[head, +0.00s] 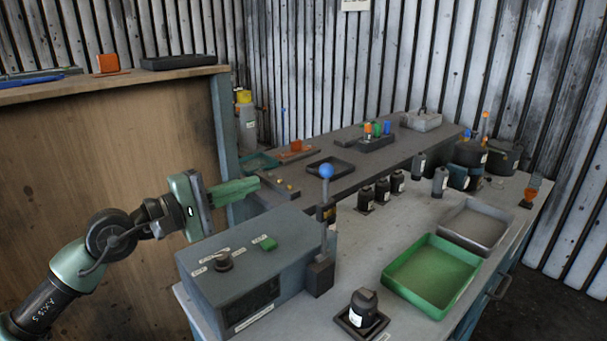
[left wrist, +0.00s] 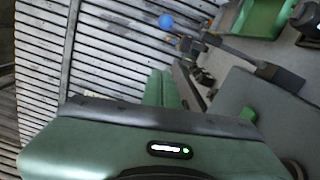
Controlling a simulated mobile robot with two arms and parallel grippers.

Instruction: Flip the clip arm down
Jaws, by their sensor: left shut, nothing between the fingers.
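A lever arm with a blue ball knob (head: 326,171) stands upright at the right side of the grey control box (head: 258,288); it is the only arm-like part I see that may be the clip arm. Its dark bracket (head: 320,278) is fixed at the box's side. In the left wrist view, the blue knob (left wrist: 166,21) and its arm lie beyond the fingers. My left gripper (head: 257,184) is shut and empty, above and behind the box, left of the lever and apart from it. The fingers (left wrist: 161,74) point away from the wrist camera. My right gripper is out of view.
The box top carries a black knob (head: 223,262) and a green button (head: 265,243). A green tray (head: 393,272), a grey tray (head: 447,232) and a black bottle (head: 363,309) are on the bench to the right. A wooden panel (head: 90,160) stands behind my left arm.

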